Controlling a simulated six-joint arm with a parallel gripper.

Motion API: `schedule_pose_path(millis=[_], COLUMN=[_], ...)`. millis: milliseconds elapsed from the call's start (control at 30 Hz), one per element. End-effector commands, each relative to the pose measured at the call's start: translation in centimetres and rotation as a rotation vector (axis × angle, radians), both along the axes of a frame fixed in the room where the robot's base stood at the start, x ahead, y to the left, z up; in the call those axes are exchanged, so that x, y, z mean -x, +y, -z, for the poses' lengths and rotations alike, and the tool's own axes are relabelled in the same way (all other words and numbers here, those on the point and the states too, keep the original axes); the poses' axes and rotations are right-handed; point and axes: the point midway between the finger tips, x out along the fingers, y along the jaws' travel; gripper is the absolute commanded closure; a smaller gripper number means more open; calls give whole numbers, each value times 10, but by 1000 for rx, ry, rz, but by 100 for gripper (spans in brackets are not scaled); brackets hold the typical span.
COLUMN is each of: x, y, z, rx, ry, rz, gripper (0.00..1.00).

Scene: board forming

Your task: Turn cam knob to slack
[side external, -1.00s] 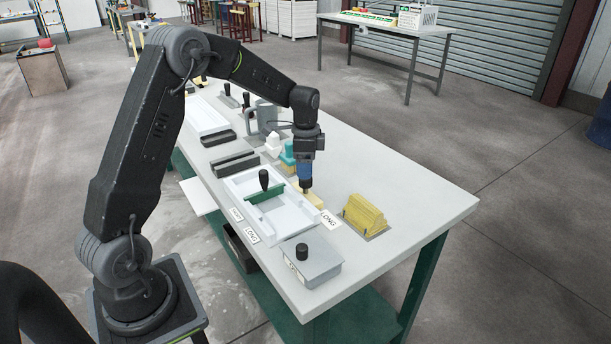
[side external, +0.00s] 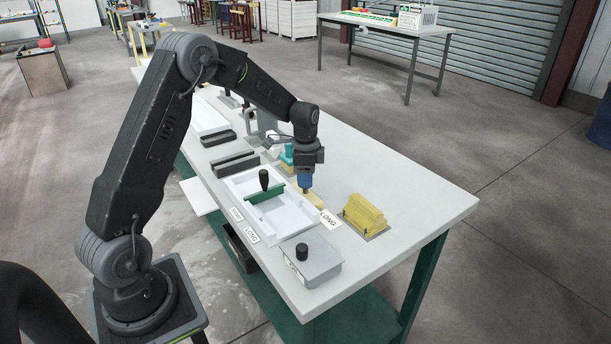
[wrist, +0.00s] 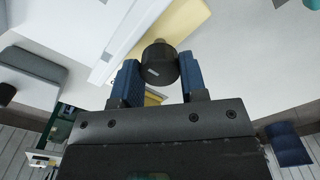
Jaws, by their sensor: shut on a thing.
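A round black knob (wrist: 159,62) with a pale mark on its face, which looks like the cam knob, shows in the wrist view. It sits on a tan neck above a tan-yellow piece (wrist: 183,27). My gripper (wrist: 161,72) is shut on this knob, with one blue finger on each side. In the side view my gripper (side external: 305,189) points down at the tan piece (side external: 314,200), beside the white tray. The knob is hidden there by the fingers. I cannot read a slack mark in either view.
The white tray (side external: 238,190) with a green, black-handled bar (side external: 264,191) lies left of my gripper. A grey box (side external: 317,265) with another black knob (side external: 301,251) stands nearer the front. A yellow stack (side external: 364,214) stands right. The table's right corner is clear.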

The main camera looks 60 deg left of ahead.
Motion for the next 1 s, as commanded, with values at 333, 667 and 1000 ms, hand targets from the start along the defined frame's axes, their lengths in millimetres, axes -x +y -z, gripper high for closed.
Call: schedule_pose_path(millis=[333,667,1000], x=[0,0,0], y=[0,0,0], z=[0,-1,-1], rx=[0,0,0], ry=[0,0,0], rz=[-12,-162,-470], gripper=[84,84,84])
